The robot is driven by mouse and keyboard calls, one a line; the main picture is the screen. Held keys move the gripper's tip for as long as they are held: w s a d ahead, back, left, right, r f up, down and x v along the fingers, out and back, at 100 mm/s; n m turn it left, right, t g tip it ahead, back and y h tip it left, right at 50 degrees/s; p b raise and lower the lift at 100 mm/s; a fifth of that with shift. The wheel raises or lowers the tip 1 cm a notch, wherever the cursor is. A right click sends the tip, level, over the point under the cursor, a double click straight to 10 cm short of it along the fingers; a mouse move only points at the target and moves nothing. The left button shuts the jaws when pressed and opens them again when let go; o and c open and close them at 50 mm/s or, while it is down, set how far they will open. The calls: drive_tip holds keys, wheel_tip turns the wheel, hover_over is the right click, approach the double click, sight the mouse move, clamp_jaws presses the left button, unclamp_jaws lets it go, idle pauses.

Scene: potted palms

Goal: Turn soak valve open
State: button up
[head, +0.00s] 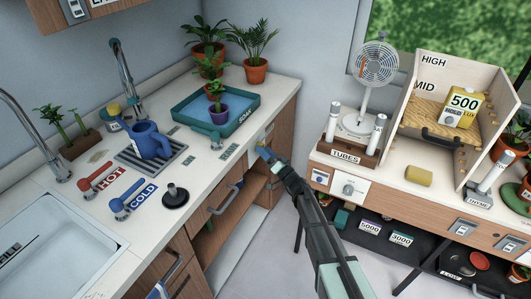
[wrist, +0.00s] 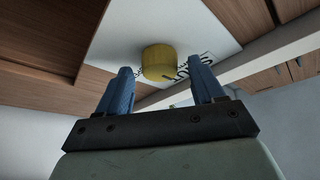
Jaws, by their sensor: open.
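The teal soak tray (head: 236,118) stands on the counter with a small teal handle-like part (head: 215,139) at its near edge. My gripper (head: 266,153) is off the counter's front edge, to the right of that part, with its blue fingers toward the cabinet front. In the wrist view a round yellow knob (wrist: 159,63) sits on a white plate (wrist: 112,42) with dark lettering, partly hidden and unreadable. The knob appears between the two open, empty fingers (wrist: 162,80), beyond their tips. I cannot tell whether it touches them.
A blue watering can (head: 148,138), red hot lever (head: 96,180) and blue cold lever (head: 128,200) lie to the left. The right bench (head: 400,185) holds a fan. Open floor lies between.

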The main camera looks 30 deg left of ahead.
drive_tip(key=v, duration=1.3)
drive_tip(key=shift+d, duration=0.4)
drive_tip(key=w+a+r+m+g, duration=0.1)
drive_tip(key=w+a+r, duration=0.1)
drive_tip(key=a, duration=0.4)
drive_tip(key=w+a+r+g, duration=0.1)
drive_tip(key=w+a+r, duration=0.1)
drive_tip(key=a, duration=0.5)
drive_tip(key=shift+w+r+m+g, duration=0.15)
drive_tip(key=shift+w+m+g, duration=0.25)
drive_tip(key=shift+c, duration=0.4)
drive_tip(key=c, duration=1)
drive_tip(key=shift+o, duration=0.2)
